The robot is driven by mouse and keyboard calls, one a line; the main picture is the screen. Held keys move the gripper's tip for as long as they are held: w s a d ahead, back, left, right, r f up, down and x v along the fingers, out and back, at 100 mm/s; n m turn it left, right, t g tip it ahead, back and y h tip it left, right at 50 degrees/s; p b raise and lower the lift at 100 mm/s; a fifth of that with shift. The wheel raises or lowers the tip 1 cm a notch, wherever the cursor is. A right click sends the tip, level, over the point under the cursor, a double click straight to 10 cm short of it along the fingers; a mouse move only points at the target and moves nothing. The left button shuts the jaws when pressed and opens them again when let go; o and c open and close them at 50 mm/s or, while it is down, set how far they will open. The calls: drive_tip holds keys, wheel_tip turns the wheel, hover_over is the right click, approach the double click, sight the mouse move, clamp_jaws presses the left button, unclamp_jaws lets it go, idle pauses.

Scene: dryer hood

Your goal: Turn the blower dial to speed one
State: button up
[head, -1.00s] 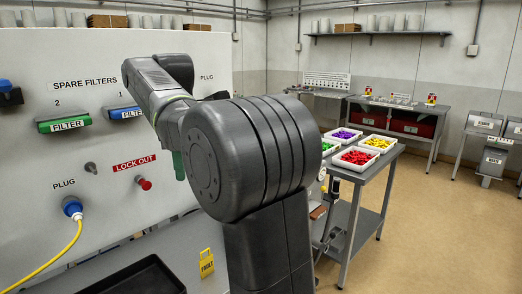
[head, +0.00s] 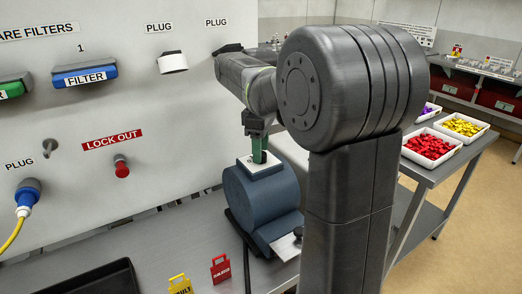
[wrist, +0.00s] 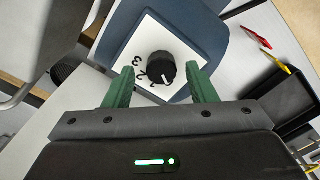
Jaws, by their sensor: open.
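The blue-grey blower (head: 262,200) stands on the grey bench, with a white plate (head: 259,165) on its top. In the wrist view, the black round dial (wrist: 161,67) sits on the white plate (wrist: 190,50). Numbers are printed on the plate at the dial's left; a 3 and a 2 can be made out. A small white mark shows on the dial's lower side. My gripper (wrist: 160,78) is open, with one green finger on each side of the dial and gaps between. In the head view, my gripper (head: 258,148) points down over the plate and hides the dial.
The wall panel (head: 200,110) with blue and green filters, plugs and a red lock-out button (head: 122,169) stands behind. A black tray (head: 85,285), a yellow tag (head: 180,285) and a red tag (head: 220,269) are at the front. Trays of coloured pieces stand right.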

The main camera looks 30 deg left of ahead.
drive_tip(key=shift+f, duration=0.55)
drive_tip(key=shift+s, duration=0.1)
drive_tip(key=c, duration=1)
drive_tip(key=shift+o, duration=0.2)
drive_tip(key=shift+r+m, duration=0.1)
drive_tip(key=shift+m, duration=0.2)
drive_tip(key=m+p, duration=0.2)
drive_tip(key=shift+m, duration=0.3)
drive_tip(key=shift+m+p, duration=1.1)
drive_tip(key=shift+m, duration=1.2)
